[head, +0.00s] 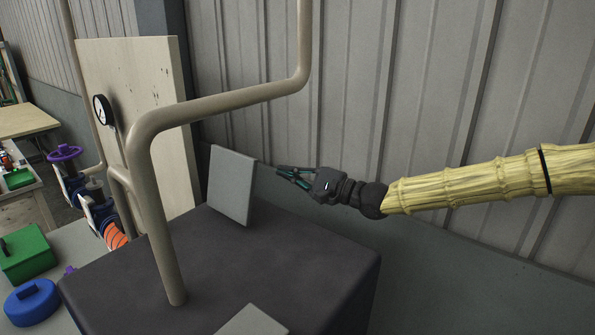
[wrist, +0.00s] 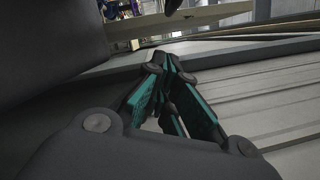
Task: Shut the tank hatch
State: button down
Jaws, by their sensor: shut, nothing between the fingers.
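The tank (head: 320,255) is a dark grey box in the lower middle of the head view. Its hatch, a light grey square plate (head: 232,185), stands up steeply near the tank's back edge, so it is open. My gripper (head: 280,170) is just right of the hatch, at about the height of its upper half, pointing left. Its fingers look shut and empty. I cannot tell whether the fingertips touch the hatch. In the wrist view the teal-padded fingers (wrist: 170,66) come together at their tips; the hatch cannot be made out clearly there.
A beige pipe (head: 160,210) rises from the tank left of the hatch and bends right above it. Another light grey plate (head: 253,321) shows at the bottom edge. A corrugated wall (head: 420,90) stands behind. Green (head: 26,255) and blue (head: 32,303) items lie at left.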

jog(key=a+r+p, duration=0.1)
jog(key=a+p, duration=0.3)
jog(key=a, duration=0.3)
jog(key=shift+s+r+p, duration=0.2)
jog(key=shift+r+p, duration=0.1)
jog(key=shift+p, duration=0.1)
jog(key=shift+s+a+b, duration=0.1)
jog(key=shift+a+b, duration=0.1)
jog(key=shift+b, duration=0.35)
jog(key=shift+r, duration=0.15)
jog(key=shift+s+r+n+b, duration=0.15)
jog(key=shift+n+b, duration=0.15)
jog(key=shift+b, duration=0.1)
